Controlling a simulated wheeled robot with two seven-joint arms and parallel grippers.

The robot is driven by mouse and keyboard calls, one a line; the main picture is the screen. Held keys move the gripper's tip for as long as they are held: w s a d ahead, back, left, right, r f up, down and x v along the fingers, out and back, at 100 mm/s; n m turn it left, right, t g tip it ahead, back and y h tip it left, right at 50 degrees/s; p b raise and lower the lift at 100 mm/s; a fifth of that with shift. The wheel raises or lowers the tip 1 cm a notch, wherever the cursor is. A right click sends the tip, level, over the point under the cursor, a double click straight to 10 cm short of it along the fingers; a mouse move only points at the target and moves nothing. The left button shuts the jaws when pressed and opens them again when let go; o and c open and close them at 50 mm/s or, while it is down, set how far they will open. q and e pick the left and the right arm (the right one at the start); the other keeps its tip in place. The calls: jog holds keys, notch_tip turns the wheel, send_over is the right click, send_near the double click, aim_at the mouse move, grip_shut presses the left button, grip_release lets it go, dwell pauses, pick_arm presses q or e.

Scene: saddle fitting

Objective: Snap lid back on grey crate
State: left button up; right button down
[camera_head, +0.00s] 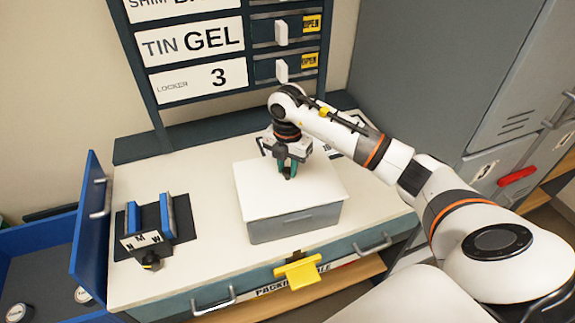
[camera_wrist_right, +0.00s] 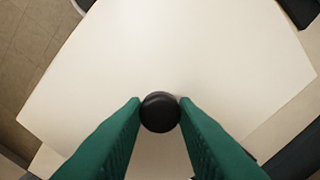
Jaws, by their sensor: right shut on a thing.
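The grey crate (camera_head: 295,224) stands on the white worktop near its front edge. Its white lid (camera_head: 262,200) lies over the crate's top and covers the opening. I cannot tell whether the lid's edges are snapped down or only rest there. My right gripper (camera_head: 289,172) reaches down over the back part of the lid. Its green fingers are shut on the lid's black knob (camera_wrist_right: 160,112), seen in the right wrist view between the fingertips. In that view the lid (camera_wrist_right: 170,55) fills most of the picture. My left gripper is not in view.
A dark holder with blue plates (camera_head: 150,222) stands left on the worktop (camera_head: 205,265). A yellow tab (camera_head: 298,272) sticks out at the front drawer. A blue door (camera_head: 90,225) stands open at the left. Labelled shelves rise behind, and grey lockers (camera_head: 500,90) stand right.

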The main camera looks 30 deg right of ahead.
dwell(0.4)
jog(key=c, duration=0.6)
grip_release()
jog(key=shift+r+p, duration=2.65)
jog(key=shift+r, duration=0.8)
grip_shut()
jog(key=shift+f, duration=0.25)
